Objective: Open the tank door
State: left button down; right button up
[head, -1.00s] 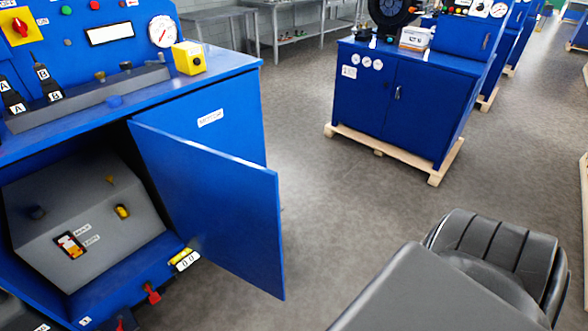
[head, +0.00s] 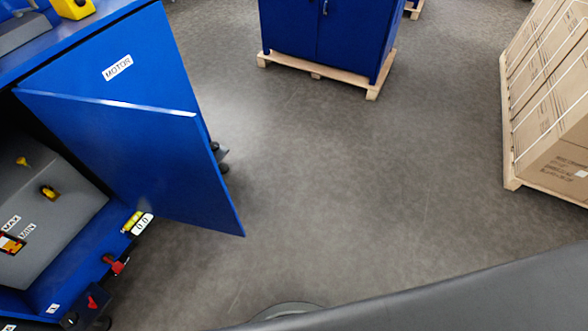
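The blue tank door (head: 150,160) stands swung wide open on the cabinet at the left of the head view. Behind it the grey tank (head: 50,200) shows, with a yellow cap or knob and a level gauge (head: 12,243) beside MAX and MIN labels. The cabinet panel marked MOTOR (head: 118,67) is behind the door. A dark grey part of my own arm or body crosses the bottom right. Neither of my grippers shows in this view, and nothing of mine is seen touching the door.
A blue cabinet on a wooden pallet (head: 318,73) stands at the top middle. Strapped cardboard boxes (head: 560,110) stand on a pallet at the right. The grey floor (head: 380,190) between them is clear. Red valve handles (head: 116,264) stick out low on the near cabinet.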

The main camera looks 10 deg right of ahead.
aim_at(160, 162)
jog(key=z, duration=1.05)
jog(key=i, duration=4)
jog(key=u, duration=4.7)
jog(key=i, duration=0.55)
jog(key=u, duration=0.05)
